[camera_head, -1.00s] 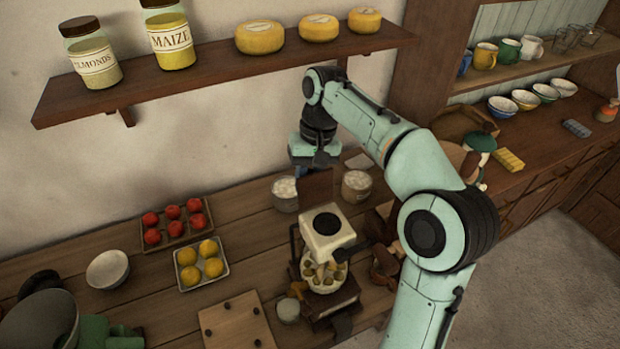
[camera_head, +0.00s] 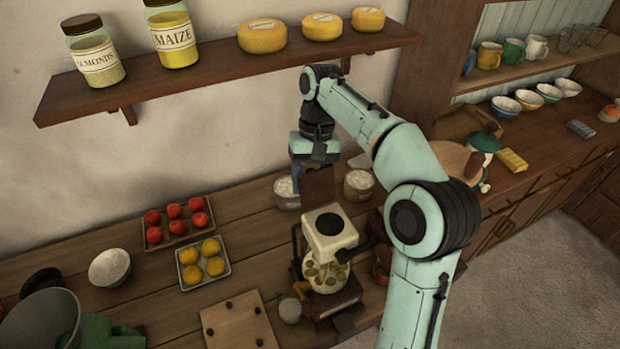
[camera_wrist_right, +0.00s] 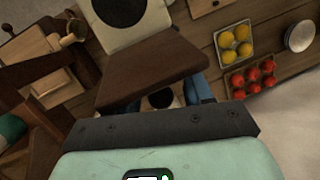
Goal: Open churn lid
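The churn (camera_head: 328,232) stands on the counter, with a white top around a dark round opening and a glass jar below. A brown wooden lid panel (camera_head: 318,183) stands upright at the back of the white top. In the right wrist view the lid (camera_wrist_right: 150,70) crosses just in front of my gripper, beside the white top (camera_wrist_right: 125,18). My right gripper (camera_head: 312,172) points down behind the lid. Its blue fingers appear apart, partly hidden by the lid; whether they touch it is unclear. My left gripper is out of view.
Two pale-filled pots (camera_head: 287,192) (camera_head: 358,185) flank the lid. Trays of red fruit (camera_head: 178,222) and yellow fruit (camera_head: 203,263) lie to the left, with a white bowl (camera_head: 110,267) and a wooden board (camera_head: 238,322). A wall shelf (camera_head: 225,70) runs above.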

